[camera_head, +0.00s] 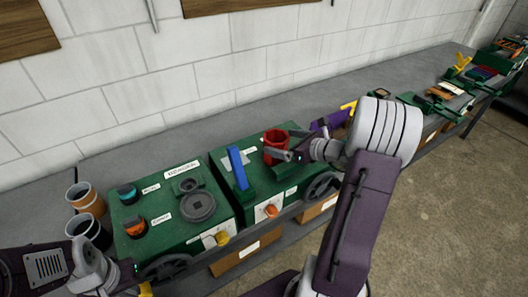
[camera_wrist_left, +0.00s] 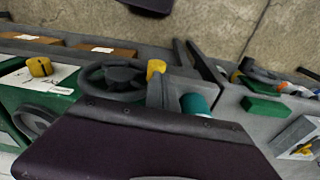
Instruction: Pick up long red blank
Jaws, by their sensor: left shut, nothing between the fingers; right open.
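My right gripper (camera_head: 284,144) is open, its fingers pointing left over the right green machine. A red, hollow, cup-like piece (camera_head: 276,139) shows beside and behind its fingertips; I cannot tell whether they touch. Small red bars (camera_head: 483,73) lie among other coloured pieces at the far right end of the bench; I cannot tell which red thing is the long red blank. My left gripper (camera_head: 112,282) is shut and empty at the lower left, in front of the left green machine.
The left green machine (camera_head: 158,237) carries knobs and a round plate. A blue upright bar (camera_head: 238,167) stands on the right machine. Two cups (camera_head: 84,197) stand at the left. Handwheels (camera_wrist_left: 112,80) jut from the machine fronts. The grey bench (camera_head: 180,138) is clear along the wall.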

